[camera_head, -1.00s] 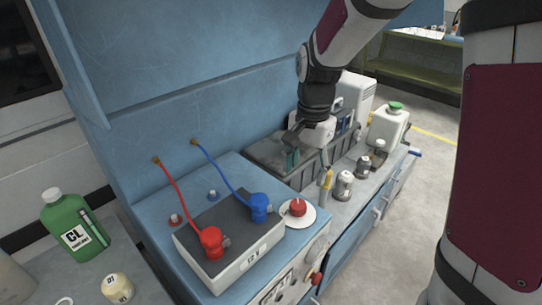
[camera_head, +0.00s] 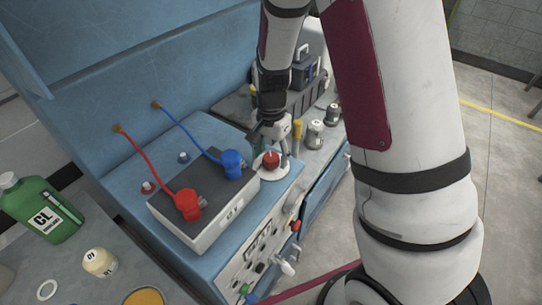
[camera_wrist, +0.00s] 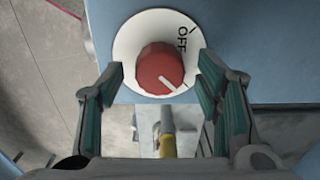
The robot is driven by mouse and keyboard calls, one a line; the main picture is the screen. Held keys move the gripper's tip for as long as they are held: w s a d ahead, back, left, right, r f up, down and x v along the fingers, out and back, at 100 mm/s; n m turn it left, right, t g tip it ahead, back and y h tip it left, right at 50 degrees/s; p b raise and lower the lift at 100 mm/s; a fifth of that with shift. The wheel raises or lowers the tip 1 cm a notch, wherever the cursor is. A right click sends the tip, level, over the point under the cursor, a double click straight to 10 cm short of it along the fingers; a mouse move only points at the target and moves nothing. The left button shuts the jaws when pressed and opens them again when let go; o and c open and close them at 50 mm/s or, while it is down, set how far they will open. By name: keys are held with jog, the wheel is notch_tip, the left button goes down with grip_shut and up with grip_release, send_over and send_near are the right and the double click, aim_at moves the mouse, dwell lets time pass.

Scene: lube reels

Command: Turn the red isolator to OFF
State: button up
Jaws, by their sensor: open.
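The red isolator knob (camera_wrist: 160,68) sits on a round white plate (camera_wrist: 127,46) in the wrist view, with the word OFF printed at its upper right. The white pointer line on the knob faces lower right, away from the OFF mark. My gripper (camera_wrist: 164,82) is open, with one green-padded finger on each side of the knob's near part; I cannot tell whether either touches it. In the head view the red knob (camera_head: 271,158) is at the right of the blue bench top, with my gripper (camera_head: 272,146) right over it.
A white box with a dark top (camera_head: 200,208) stands left of the isolator, carrying a red clamp (camera_head: 187,203) and a blue clamp (camera_head: 232,163) on cables. A yellow-tipped tool (camera_wrist: 167,146) and metal canisters (camera_head: 315,134) stand beyond. A green bottle (camera_head: 40,207) is far left.

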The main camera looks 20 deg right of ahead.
jog(key=shift+f, duration=0.6)
jog(key=c, duration=1.2)
jog(key=shift+o, duration=0.2)
